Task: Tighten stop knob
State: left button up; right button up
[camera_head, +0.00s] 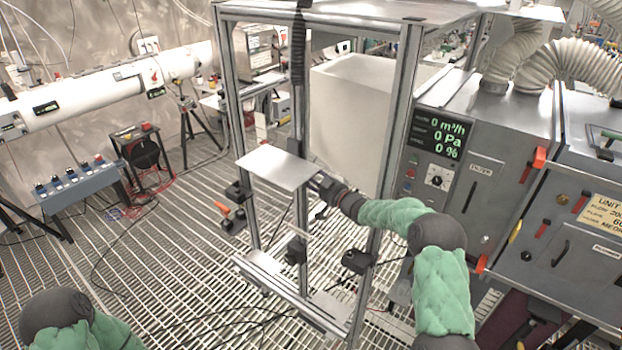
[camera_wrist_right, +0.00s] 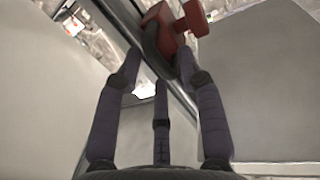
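A red stop knob (camera_wrist_right: 172,22) with a dark curved base shows at the top of the right wrist view, beside a metal profile. My right gripper (camera_wrist_right: 160,62) has its fingers spread, with the knob just beyond the fingertips. No firm grasp shows, and I cannot tell whether a finger touches the dark base. In the head view, my right gripper (camera_head: 322,187) is at the frame by the right edge of a light grey plate (camera_head: 278,167). I cannot make out the knob near it there. My left gripper is out of view; only part of the left arm shows.
An aluminium frame (camera_head: 384,140) stands around the right gripper. Dark clamps, one with an orange handle (camera_head: 223,209), sit on its posts. A grey cabinet with a display (camera_head: 440,136) stands close on the right. Cables lie on the grated floor (camera_head: 150,270), which is open at left.

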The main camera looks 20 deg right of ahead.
grip_shut()
jog(key=shift+f, duration=0.1)
jog(key=shift+f+b, duration=0.35)
jog(key=shift+b, duration=0.1)
jog(key=shift+o, duration=1.7)
grip_release()
jog(key=v, duration=1.2)
